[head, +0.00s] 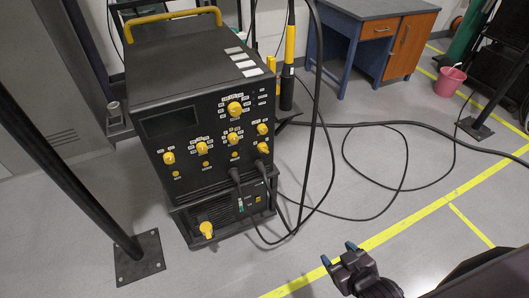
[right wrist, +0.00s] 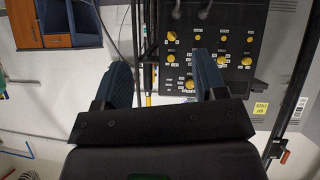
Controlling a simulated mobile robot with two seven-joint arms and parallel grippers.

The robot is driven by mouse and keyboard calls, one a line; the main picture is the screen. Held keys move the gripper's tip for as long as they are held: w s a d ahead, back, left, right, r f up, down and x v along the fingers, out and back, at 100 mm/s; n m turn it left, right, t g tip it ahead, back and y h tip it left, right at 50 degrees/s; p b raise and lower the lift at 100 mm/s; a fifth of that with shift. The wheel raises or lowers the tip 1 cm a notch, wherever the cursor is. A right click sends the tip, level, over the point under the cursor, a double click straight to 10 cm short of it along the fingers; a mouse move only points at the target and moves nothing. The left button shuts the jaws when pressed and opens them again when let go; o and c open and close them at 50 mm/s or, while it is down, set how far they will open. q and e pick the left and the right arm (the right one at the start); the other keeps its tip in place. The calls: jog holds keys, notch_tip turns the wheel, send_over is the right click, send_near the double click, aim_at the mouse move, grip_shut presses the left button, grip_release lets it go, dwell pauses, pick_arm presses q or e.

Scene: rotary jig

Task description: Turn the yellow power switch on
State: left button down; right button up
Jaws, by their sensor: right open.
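The black power unit (head: 200,110) stands left of centre in the head view, with several yellow knobs on its front panel. A larger yellow switch (head: 206,229) sits low on the lower front section, below the main panel. I take it to be the power switch; its label is too small to read. My right gripper (head: 339,255) is open and empty, low and to the right of the unit, apart from it. In the right wrist view its two blue fingers (right wrist: 163,65) are spread, with the knobbed panel (right wrist: 222,45) beyond them. My left gripper is not in view.
Black cables (head: 345,125) run from the unit's front across the floor to the right. A dark post with a base plate (head: 140,258) stands at the left. A blue desk (head: 350,28) and a pink bucket (head: 449,82) are at the back. Floor between gripper and unit looks mostly clear.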

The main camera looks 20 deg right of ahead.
jog(key=w+f+n+t+b, duration=0.1)
jog(key=w+f+n+b, duration=0.3)
jog(key=w, duration=0.4)
jog(key=n+t+b, duration=0.6)
jog(key=n+b, duration=0.5)
jog(key=n, duration=1)
send_near(263, 149)
jog(key=f, duration=0.2)
jog(key=shift+y, duration=0.4)
jog(key=w, duration=0.8)
jog(key=shift+w+d+r, duration=0.1)
jog(key=shift+w+d, duration=0.05)
jog(key=shift+d, duration=0.15)
jog(key=shift+w+r, duration=0.1)
jog(key=shift+w, duration=0.65)
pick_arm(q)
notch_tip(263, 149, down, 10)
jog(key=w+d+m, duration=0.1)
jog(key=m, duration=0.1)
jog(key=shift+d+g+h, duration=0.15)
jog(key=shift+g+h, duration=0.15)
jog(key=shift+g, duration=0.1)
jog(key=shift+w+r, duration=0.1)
pick_arm(e)
jog(key=c, duration=0.8)
